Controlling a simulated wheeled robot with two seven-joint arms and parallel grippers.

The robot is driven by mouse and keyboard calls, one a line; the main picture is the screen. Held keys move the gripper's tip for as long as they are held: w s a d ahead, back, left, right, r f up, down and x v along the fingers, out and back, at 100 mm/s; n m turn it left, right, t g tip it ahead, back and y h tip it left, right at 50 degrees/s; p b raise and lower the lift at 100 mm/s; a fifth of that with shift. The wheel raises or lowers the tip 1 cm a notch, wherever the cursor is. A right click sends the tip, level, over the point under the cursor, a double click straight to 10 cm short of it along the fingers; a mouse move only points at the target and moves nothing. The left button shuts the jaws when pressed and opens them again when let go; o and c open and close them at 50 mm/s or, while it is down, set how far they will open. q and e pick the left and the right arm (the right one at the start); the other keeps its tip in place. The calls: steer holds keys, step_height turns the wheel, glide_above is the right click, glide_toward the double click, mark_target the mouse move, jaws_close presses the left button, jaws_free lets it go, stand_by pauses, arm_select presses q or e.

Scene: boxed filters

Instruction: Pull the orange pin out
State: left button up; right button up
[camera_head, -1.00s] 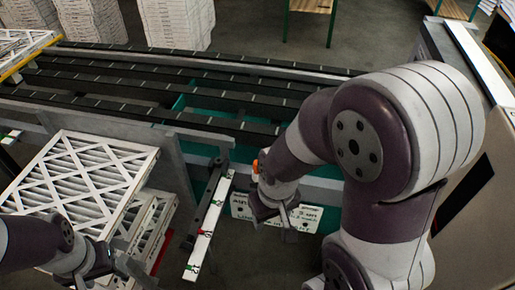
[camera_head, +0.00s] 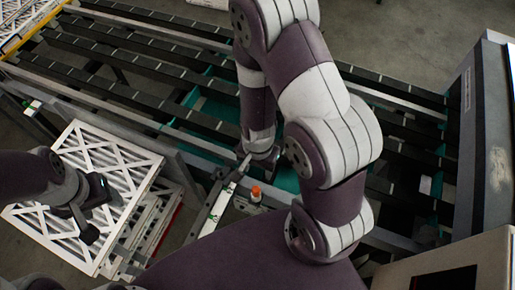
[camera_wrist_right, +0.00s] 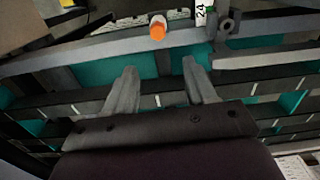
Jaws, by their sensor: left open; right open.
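The orange pin (camera_head: 256,192) shows as a small orange cap on a pale stem at the near edge of the conveyor frame. It also shows in the right wrist view (camera_wrist_right: 158,28), above and beyond the fingertips. My right gripper (camera_head: 246,160) is over the conveyor's near rail, a little behind and left of the pin and apart from it. In the right wrist view its two fingers (camera_wrist_right: 160,72) are spread with nothing between them. My left gripper (camera_head: 92,212) is open over the stacked white filters at the left, far from the pin.
A stack of white pleated filters (camera_head: 75,165) stands at the left. The conveyor (camera_head: 130,75) with dark slats and teal parts runs across the back. A white-topped bar (camera_head: 218,205) juts out just left of the pin. A grey machine housing (camera_head: 485,140) stands at the right.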

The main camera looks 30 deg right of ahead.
mark_target(256, 189)
steer(key=shift+s+a+f+b, duration=0.8)
steer(key=shift+a+f+b, duration=0.05)
steer(key=shift+f+b, duration=0.1)
steer(key=shift+s+a+f+b, duration=0.1)
steer(key=shift+s+f+b, duration=0.05)
steer(key=shift+f+b, duration=0.35)
steer(key=shift+s+a+f+b, duration=0.1)
steer(key=shift+f+b, duration=0.2)
steer(key=shift+f, duration=0.25)
steer(key=f+b, duration=0.1)
steer(key=f, duration=0.1)
steer(key=w+d+f+b, duration=0.1)
steer(key=f, duration=0.1)
steer(key=f+b, duration=0.1)
steer(key=f, duration=0.2)
steer(key=shift+w+d+f, duration=0.1)
steer(key=shift+w+d, duration=0.05)
steer(key=shift+f, duration=0.3)
steer(key=shift+s+a+f, duration=0.15)
steer(key=shift+s+a, duration=0.25)
steer(key=shift+w+d, duration=0.2)
steer(key=c, duration=0.4)
jaws_close()
arm_select(q)
step_height(256, 189, down, 6)
steer(key=s+a, duration=0.1)
steer(key=shift+s+a+f, duration=0.2)
steer(key=shift+a+f, duration=0.05)
